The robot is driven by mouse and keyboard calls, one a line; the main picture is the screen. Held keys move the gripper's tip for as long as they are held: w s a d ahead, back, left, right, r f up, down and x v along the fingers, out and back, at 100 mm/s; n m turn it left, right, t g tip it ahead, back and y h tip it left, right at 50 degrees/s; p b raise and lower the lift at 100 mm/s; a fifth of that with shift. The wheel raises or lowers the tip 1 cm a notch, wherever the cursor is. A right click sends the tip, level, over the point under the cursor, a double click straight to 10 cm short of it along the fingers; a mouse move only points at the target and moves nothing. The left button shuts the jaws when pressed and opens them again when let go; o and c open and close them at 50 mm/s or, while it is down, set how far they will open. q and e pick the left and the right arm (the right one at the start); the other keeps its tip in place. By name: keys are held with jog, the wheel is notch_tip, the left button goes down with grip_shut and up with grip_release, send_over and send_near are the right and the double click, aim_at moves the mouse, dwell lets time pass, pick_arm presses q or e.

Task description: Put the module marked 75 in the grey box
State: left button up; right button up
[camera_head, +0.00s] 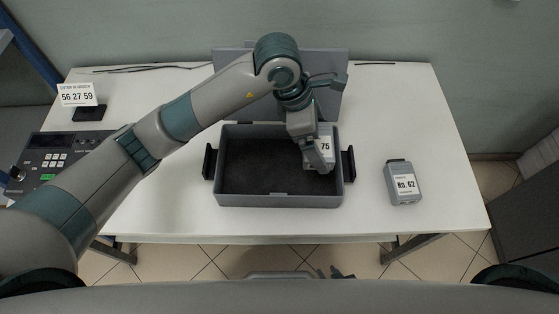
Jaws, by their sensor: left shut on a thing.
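The module marked 75 (326,146) is grey with a white label. My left gripper (318,160) is shut on it, at the right end of the open grey box (265,201). The module overlaps the box's right inner side. I cannot tell whether it touches the box floor, and the gripper hides part of it. The box has a dark floor, black side handles and a raised grey lid (230,59) behind. My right gripper (336,273) shows only as small dark tips at the bottom, below the table's front edge. I cannot tell its opening.
Another grey module, marked No. 62 (403,184), lies on the white table (440,130) right of the box. A sign reading 56 27 59 (77,95) stands at the left back, above a control panel (50,155). The table's right part is mostly clear.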

pick_arm(q)
jog(key=a+f+p, duration=0.1)
jog(key=a, duration=0.2)
jog(key=a+f, duration=0.2)
jog(key=a, duration=0.1)
jog(key=s+a+f+p, duration=0.1)
jog(key=a+f, duration=0.1)
jog(key=shift+s+a+f+p, duration=0.1)
jog(key=shift+a+p, duration=0.2)
jog(key=shift+a, duration=0.1)
pick_arm(e)
jog(key=s+d+f+g, duration=0.2)
jog(key=s+d, duration=0.2)
jog(key=s, duration=0.6)
jog(key=shift+d+f+g+h, duration=0.2)
jog(key=shift+f+g+h, duration=0.1)
jog(key=shift+g+h, duration=0.1)
